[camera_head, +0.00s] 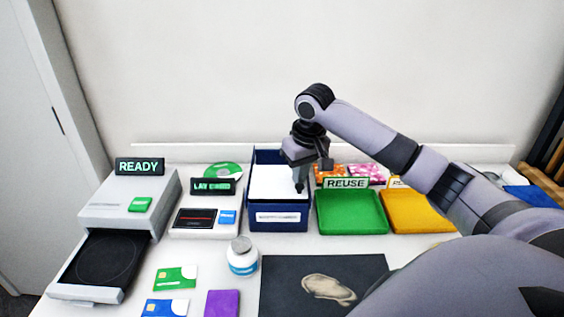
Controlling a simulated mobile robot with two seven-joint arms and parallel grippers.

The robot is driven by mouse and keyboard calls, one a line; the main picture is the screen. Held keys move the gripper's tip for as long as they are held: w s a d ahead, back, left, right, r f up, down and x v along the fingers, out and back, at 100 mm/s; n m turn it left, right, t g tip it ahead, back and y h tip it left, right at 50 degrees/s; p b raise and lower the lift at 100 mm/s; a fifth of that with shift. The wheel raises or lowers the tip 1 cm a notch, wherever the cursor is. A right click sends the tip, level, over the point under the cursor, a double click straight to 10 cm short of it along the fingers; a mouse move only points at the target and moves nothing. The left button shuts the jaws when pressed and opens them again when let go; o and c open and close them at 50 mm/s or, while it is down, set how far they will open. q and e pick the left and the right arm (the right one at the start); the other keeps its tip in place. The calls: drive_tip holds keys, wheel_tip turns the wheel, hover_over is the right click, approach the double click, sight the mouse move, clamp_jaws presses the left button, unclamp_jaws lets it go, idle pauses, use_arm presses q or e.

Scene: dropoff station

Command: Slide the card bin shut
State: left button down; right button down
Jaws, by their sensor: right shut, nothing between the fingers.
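The card bin appears to be the dark blue box (259,222) at the middle back of the table, with a white label on its front. A white panel (272,181) shows at its top. Whether this panel is a lid or the contents, and how far the bin is open, I cannot tell. My right gripper (299,190) points down at the right side of the white panel, with its fingers shut and empty. I cannot tell whether the fingertips touch it. My left gripper is not in view.
A green tray (350,222) marked REUSE and a yellow tray (412,222) stand right of the bin. A small labelled device (203,231) stands left, beside a disc machine (118,199) with its drawer (95,290) out. A white bottle (242,262), cards (175,278) and a dark mat (285,275) lie in front.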

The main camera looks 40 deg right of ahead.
drive_tip(key=shift+w+v, duration=0.2)
drive_tip(key=shift+v, duration=0.8)
drive_tip(key=shift+w+v, duration=0.2)
drive_tip(key=shift+v, duration=0.75)
drive_tip(key=shift+w+v, duration=0.2)
drive_tip(key=shift+v, duration=0.8)
drive_tip(key=shift+d+r, duration=0.1)
